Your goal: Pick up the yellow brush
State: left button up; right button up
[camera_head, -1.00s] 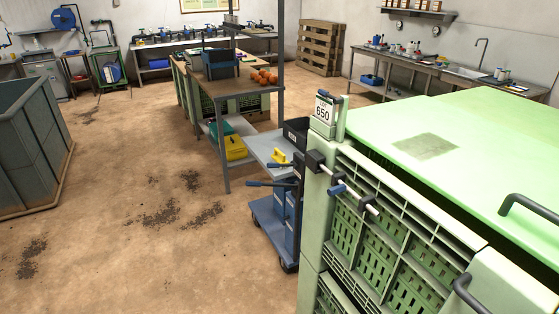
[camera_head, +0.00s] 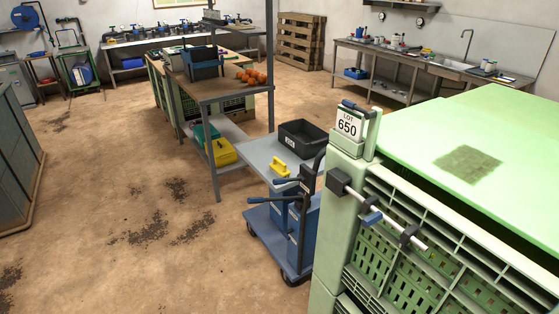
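A small yellow object with a raised handle, which looks like the yellow brush (camera_head: 281,169), lies on a grey tabletop (camera_head: 258,152) near the middle of the head view. A dark open bin (camera_head: 302,140) stands just behind it to the right. The brush is small in the picture, so its bristles cannot be made out. Neither of my grippers is in view.
A large green crate stack (camera_head: 345,220) with a lot 650 sign fills the near right. A blue cart (camera_head: 268,228) stands beside it, before the grey tabletop. A workbench (camera_head: 225,88) is behind. The brown floor at left is mostly clear.

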aim_at(278, 167)
jog(key=i+j+z, duration=0.1)
jog(key=i+j, duration=0.35)
jog(key=j, duration=0.15)
jog(key=i+j+z, duration=0.15)
jog(key=i+j, duration=0.25)
jog(key=j, duration=0.25)
jog(key=i+j+z, duration=0.15)
jog(key=j, duration=0.2)
jog(key=i+j+z, duration=0.1)
jog(key=j, duration=0.25)
jog(key=i+j, duration=0.25)
jog(key=i+j+z, duration=0.05)
jog(key=j, duration=0.05)
